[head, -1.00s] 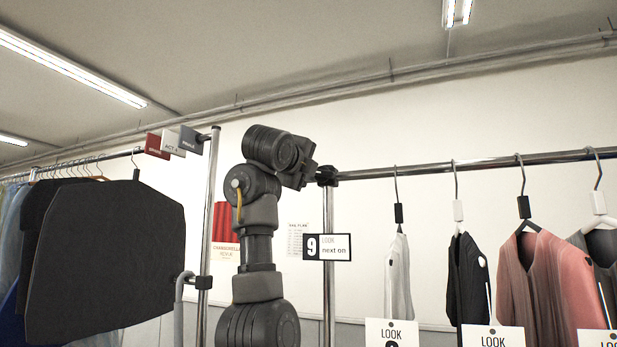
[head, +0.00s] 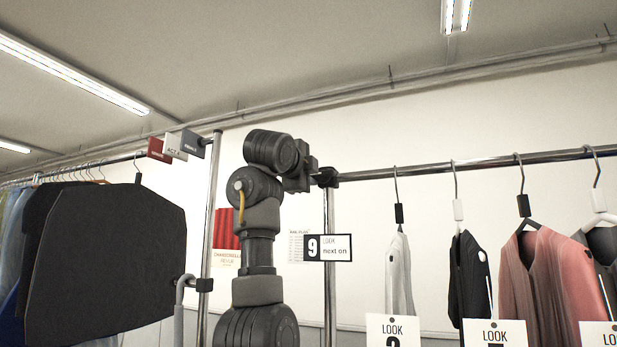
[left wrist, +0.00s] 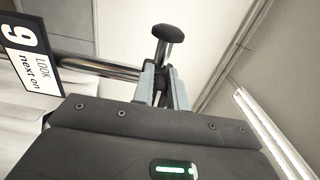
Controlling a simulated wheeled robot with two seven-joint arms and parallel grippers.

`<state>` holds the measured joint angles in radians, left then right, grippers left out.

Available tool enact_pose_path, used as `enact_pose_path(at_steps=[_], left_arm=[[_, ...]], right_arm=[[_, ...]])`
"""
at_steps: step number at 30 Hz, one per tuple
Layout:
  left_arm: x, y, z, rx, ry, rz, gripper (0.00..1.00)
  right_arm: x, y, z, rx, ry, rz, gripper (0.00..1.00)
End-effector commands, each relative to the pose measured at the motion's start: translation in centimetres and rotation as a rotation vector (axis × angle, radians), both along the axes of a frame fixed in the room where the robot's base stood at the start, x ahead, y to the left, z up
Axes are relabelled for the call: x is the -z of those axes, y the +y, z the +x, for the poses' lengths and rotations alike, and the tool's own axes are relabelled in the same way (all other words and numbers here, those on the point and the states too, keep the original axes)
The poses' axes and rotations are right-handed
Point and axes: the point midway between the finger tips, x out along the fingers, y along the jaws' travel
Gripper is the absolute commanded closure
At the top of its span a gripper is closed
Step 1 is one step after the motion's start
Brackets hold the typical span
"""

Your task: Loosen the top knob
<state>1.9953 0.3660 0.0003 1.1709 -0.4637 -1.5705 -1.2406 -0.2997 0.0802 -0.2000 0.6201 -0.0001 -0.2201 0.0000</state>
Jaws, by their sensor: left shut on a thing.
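The top knob (head: 328,177) is a small dark piece at the joint of the chrome upright (head: 329,215) and the hanging rail (head: 470,164). My left gripper (head: 314,175) reaches it from the left side in the head view. In the left wrist view my gripper's two pale fingers (left wrist: 162,86) are shut on a dark piece between them, the knob, which they mostly hide. A dark rounded cap (left wrist: 168,33) on a short stem sticks out just past the fingertips. My right gripper is in neither view.
A "9 LOOK next on" sign (head: 328,248) hangs on the upright below the joint. Several garments, including a pink jacket (head: 548,280), hang from the rail at right. A second rack with a large dark panel (head: 105,265) stands at left.

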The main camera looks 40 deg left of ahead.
Motion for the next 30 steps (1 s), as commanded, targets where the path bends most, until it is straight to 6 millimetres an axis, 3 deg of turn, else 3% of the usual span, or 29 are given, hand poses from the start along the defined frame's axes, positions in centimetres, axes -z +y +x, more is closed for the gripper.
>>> enact_pose_path(at_steps=[5, 6, 12, 23, 30], left_arm=[[0.3, -0.1, 0.2, 0.001, 0.007, 0.0, 1.0], [0.3, -0.1, 0.2, 0.001, 0.006, 0.0, 0.84], [0.2, -0.1, 0.1, 0.0, 0.004, 0.001, 0.61], [0.1, 0.0, -0.2, -0.001, 0.0, 0.0, 0.61], [0.5, -1.2, -3.5, 0.001, -0.005, 0.001, 0.61]], right_arm=[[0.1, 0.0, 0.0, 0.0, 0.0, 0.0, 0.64], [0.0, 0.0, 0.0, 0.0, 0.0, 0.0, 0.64], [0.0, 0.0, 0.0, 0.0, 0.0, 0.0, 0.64], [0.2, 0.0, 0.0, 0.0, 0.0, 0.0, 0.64], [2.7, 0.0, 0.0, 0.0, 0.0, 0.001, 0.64]])
